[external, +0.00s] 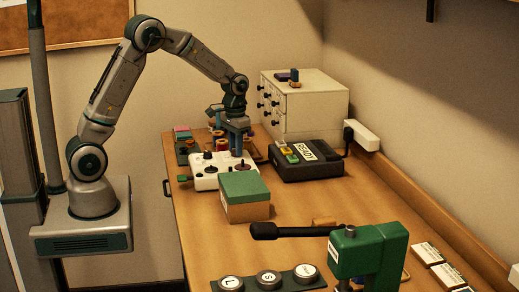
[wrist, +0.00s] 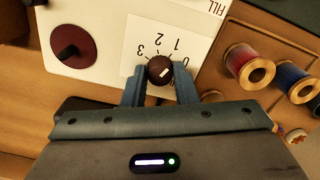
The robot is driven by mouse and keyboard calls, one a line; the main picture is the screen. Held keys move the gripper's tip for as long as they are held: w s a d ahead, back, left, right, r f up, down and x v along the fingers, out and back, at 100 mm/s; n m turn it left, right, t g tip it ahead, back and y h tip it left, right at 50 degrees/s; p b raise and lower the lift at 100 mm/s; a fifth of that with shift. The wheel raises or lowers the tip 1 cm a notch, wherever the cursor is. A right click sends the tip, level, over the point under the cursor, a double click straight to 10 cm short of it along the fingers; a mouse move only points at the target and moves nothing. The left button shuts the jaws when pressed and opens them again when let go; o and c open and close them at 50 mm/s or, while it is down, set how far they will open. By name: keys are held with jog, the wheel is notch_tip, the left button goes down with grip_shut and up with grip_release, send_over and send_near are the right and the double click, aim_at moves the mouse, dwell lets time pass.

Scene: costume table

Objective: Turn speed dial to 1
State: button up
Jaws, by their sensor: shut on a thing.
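The speed dial (wrist: 158,68) is a dark brown round knob with a short white mark, on a white label plate (wrist: 185,22) printed with 0, 1, 2 and 3. The numbers appear upside down in the wrist view. The white mark is slanted; I cannot tell exactly which number it points to. My gripper (wrist: 159,84) has its two blue-grey fingers on either side of the dial and is shut on it. In the external view my gripper (external: 237,150) reaches down over the white machine (external: 205,181), and the dial itself is hidden there.
A dark red disc with a black knob (wrist: 73,47) is beside the dial. Thread spools (wrist: 248,64) stand in a wooden holder close by. A green-lidded box (external: 245,190) stands in front of the machine, a black device (external: 305,162) to its right and white drawers (external: 312,110) behind.

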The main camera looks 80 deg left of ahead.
jog(key=shift+r, duration=0.1)
dwell(0.4)
jog(key=o, duration=1)
notch_tip(320, 180, up, 14)
jog(key=b, duration=0.1)
jog(key=s+d+f+m+t, duration=0.1)
jog(key=s+d+m, duration=0.1)
jog(key=s+d, duration=0.6)
jog(key=s+d+f+m+t, duration=0.2)
jog(key=s+d, duration=0.6)
jog(key=s, duration=0.7)
jog(key=shift+s+d+f, duration=0.2)
jog(key=shift+s+d, duration=0.05)
jog(key=shift+d, duration=0.05)
